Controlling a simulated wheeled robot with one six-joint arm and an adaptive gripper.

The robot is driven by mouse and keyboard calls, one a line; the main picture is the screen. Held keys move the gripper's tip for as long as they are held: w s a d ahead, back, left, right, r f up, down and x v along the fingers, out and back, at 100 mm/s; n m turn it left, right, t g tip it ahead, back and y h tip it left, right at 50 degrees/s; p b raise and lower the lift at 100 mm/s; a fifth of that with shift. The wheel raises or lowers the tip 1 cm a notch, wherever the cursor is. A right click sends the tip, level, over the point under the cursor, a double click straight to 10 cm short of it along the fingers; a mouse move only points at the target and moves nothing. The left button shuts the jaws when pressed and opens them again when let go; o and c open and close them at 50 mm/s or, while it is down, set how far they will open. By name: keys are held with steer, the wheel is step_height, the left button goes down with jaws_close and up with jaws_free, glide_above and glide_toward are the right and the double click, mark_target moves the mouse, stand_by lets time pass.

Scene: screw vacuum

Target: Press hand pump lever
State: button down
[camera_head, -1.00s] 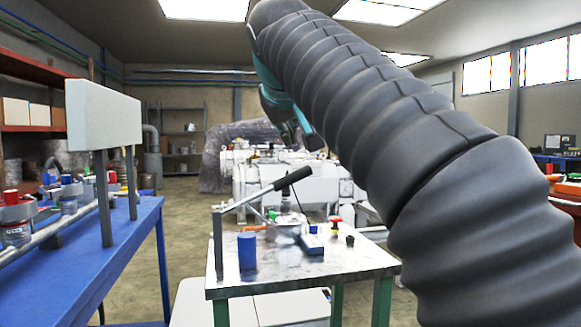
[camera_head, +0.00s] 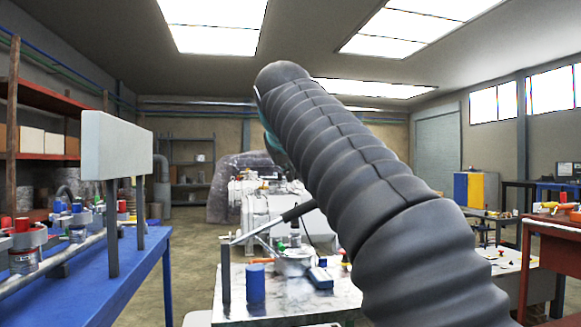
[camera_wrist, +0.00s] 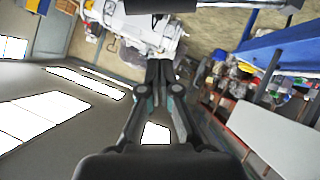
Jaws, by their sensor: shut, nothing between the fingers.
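The hand pump lever (camera_head: 270,223) rises at a slant above the metal-topped table in the head view. Its black handle (camera_head: 298,211) points up to the right, and its end lies close to my arm's outline. An upright grey post (camera_head: 226,268) stands at the lever's lower left. My gripper (camera_wrist: 160,72) is shut and empty in the wrist view, its fingertips together in front of the white machine. In the head view my arm hides the gripper, so its gap to the lever cannot be told. I cannot pick out the lever in the wrist view.
The metal-topped table (camera_head: 290,298) holds a blue cylinder (camera_head: 255,283) and a blue block (camera_head: 320,277). A blue bench (camera_head: 110,285) with a white panel (camera_head: 117,145) stands left. White machinery (camera_head: 262,205) is behind the table. Open floor (camera_head: 190,265) lies between bench and table.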

glide_above(301, 210)
steer(key=s+a, duration=0.2)
step_height(301, 210, down, 3)
steer(key=shift+w+d+f+b, duration=0.2)
steer(key=shift+d+f+b, duration=0.15)
steer(key=shift+f+b, duration=0.35)
steer(key=shift+w+d+f+b, duration=0.2)
steer(key=shift+d+f+b, duration=0.15)
steer(key=shift+f+b, duration=0.3)
steer(key=shift+f, duration=0.15)
